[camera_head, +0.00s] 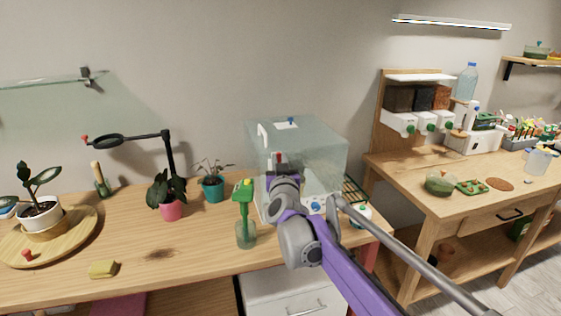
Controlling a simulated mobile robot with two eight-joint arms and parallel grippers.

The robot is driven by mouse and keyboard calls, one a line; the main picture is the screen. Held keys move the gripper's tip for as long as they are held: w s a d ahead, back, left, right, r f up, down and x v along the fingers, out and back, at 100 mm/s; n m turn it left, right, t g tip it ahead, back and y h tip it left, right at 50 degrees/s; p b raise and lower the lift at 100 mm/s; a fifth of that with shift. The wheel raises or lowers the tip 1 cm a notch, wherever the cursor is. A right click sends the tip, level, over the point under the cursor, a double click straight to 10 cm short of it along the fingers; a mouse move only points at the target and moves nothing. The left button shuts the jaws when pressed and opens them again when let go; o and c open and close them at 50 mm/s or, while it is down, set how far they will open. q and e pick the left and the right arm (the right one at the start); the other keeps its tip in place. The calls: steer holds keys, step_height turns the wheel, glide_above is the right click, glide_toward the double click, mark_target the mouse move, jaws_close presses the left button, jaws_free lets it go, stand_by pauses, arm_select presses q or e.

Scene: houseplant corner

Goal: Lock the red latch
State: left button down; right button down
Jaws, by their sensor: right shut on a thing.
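A clear glass-like case (325,160) with a white base stands on the wooden bench. The small red latch (279,156) shows at its front face, just above my right gripper (280,170). My right arm comes in from the lower right and its wrist covers part of the case's front. The right gripper is shut on the red latch. Its fingertips and the lower part of the latch are mostly hidden, so I cannot tell the latch's exact angle. My left gripper is out of view.
A green-topped bottle (246,225) stands close left of my right wrist. A teal pot (212,188), a pink pot (171,208) and a yellow sponge (103,269) lie further left. A wire rack (355,191) is right of the case. The bench's front middle is clear.

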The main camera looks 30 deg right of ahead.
steer(key=c, duration=0.8)
jaws_free()
steer(key=shift+c, duration=0.2)
steer(key=v, duration=1)
steer(key=shift+s+a, duration=0.2)
steer(key=shift+s, duration=0.15)
steer(key=s+a+f+n+g+y+p, duration=0.45)
steer(key=s+a+f+y+p, duration=0.4)
steer(key=a, duration=0.55)
steer(key=s+f+g+p, duration=0.1)
steer(key=s+f+g, duration=0.2)
steer(key=s, duration=0.6)
steer(key=s+f+g+p, duration=0.1)
steer(key=s+f+g, duration=0.3)
steer(key=s+f, duration=0.4)
steer(key=shift+s+h, duration=0.35)
steer(key=shift+s, duration=0.55)
